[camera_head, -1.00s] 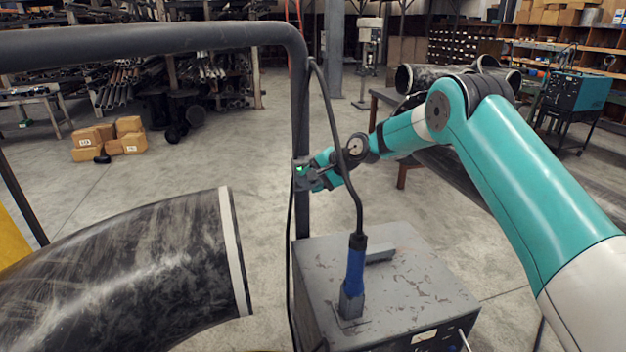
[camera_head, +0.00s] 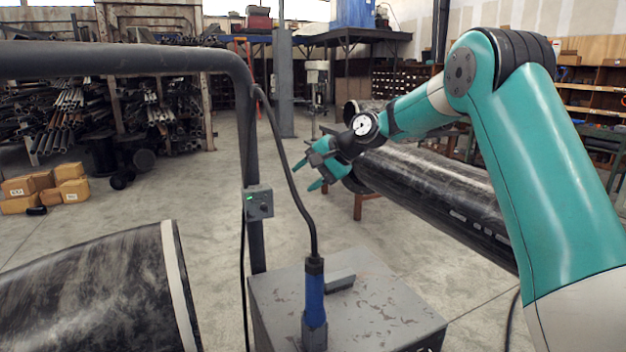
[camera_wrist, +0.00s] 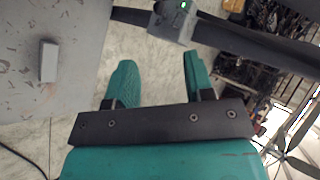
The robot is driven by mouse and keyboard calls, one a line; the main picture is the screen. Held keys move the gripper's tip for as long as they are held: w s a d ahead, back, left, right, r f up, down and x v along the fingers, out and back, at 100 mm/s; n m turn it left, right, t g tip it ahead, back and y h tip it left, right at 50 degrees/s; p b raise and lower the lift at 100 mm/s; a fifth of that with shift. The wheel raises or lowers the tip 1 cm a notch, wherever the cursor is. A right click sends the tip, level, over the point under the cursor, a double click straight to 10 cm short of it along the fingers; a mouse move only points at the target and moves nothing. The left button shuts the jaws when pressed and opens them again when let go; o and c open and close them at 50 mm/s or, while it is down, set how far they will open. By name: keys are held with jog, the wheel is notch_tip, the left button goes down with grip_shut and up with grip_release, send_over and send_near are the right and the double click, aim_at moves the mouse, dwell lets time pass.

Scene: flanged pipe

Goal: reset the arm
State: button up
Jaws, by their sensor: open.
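My gripper (camera_head: 312,176) is at the end of the teal arm in the head view, right of the dark post and above the grey box. Its two teal fingers are apart with nothing between them. The open fingers also show in the wrist view (camera_wrist: 157,82). A small grey switch box with a green light (camera_head: 259,203) is fixed to the post, left of and apart from my gripper. It also shows near the top of the wrist view (camera_wrist: 172,20).
A grey box (camera_head: 380,305) carries a blue cable connector (camera_head: 315,290) with a dark cable. A dark flanged pipe (camera_head: 95,285) is at lower left. Another long pipe (camera_head: 440,195) lies behind my arm. Cardboard boxes (camera_head: 45,187) sit on the floor at left.

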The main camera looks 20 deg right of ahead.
jog(key=shift+v, duration=0.95)
jog(key=s+a+n+g+b, duration=0.1)
jog(key=s+a+n+g, duration=0.45)
jog(key=s+a, duration=0.95)
jog(key=s+f+n+h, duration=0.1)
jog(key=s+f+n, duration=0.1)
jog(key=s, duration=0.6)
jog(key=s+f+n+g+h+b, duration=0.1)
jog(key=s+f+n, duration=0.1)
jog(key=s+n, duration=0.3)
jog(key=s+f+n+h, duration=0.1)
jog(key=s+n, duration=0.2)
jog(key=s, duration=0.9)
jog(key=shift+f, duration=0.4)
jog(key=shift+s+d+g, duration=0.1)
jog(key=shift+d+g, duration=0.05)
jog(key=shift+g, duration=0.1)
